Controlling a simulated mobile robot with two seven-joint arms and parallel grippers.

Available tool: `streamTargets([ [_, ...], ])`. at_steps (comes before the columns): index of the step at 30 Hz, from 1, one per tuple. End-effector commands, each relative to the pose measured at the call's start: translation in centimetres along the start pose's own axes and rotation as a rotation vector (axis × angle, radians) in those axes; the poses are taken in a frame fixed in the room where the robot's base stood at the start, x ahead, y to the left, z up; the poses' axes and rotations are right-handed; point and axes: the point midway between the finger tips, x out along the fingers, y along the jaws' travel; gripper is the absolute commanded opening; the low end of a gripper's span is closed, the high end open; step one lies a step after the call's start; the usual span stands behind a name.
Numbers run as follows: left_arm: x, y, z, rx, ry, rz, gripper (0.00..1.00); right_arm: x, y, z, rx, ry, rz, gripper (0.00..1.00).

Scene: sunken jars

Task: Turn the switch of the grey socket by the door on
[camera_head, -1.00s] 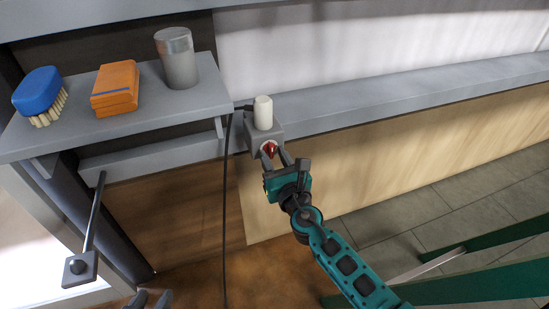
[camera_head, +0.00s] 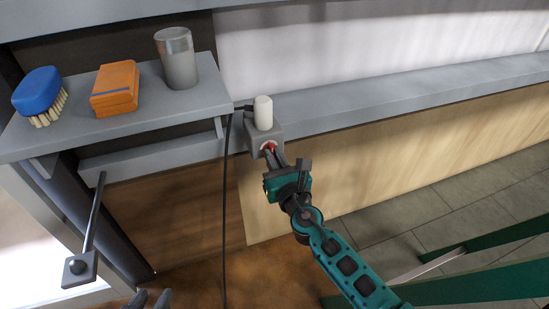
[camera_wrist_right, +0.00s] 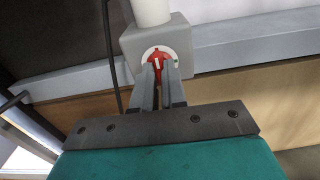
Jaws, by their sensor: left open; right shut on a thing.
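The grey socket (camera_head: 262,133) sits on the wall ledge by the door frame, with a white plug (camera_head: 263,112) in its top and a black cable. On its front is a red rotary switch (camera_head: 269,147) on a pale disc. My right gripper (camera_head: 273,156) is shut on the red switch. In the right wrist view the fingers (camera_wrist_right: 161,85) close on the lower part of the switch (camera_wrist_right: 157,58), whose white mark points about upward; the grey socket (camera_wrist_right: 183,40) shows around it.
A grey shelf (camera_head: 140,125) at upper left holds a blue brush (camera_head: 38,91), an orange box (camera_head: 115,88) and a grey cylinder (camera_head: 177,60). The black cable (camera_head: 225,215) hangs below the socket. A door handle rod (camera_head: 93,215) stands at left.

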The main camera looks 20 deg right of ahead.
Motion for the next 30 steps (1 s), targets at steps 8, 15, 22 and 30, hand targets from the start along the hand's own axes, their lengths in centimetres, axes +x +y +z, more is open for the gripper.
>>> streamTargets([
  [8,0.4,-0.1,0.6,0.007,-0.001,0.000,0.43,0.0,0.0,-0.2,0.145,0.000,0.001,0.00],
  [15,0.8,-0.1,1.4,0.007,-0.001,0.000,0.43,0.0,0.1,-0.2,0.361,0.000,0.002,0.00],
  [22,1.3,-0.2,2.1,0.006,-0.002,0.001,0.43,0.0,0.1,-0.2,0.582,0.000,0.001,0.00],
  [30,1.7,0.1,2.5,-0.003,-0.004,0.005,0.43,0.0,0.0,-0.2,0.840,0.000,-0.001,0.00],
])
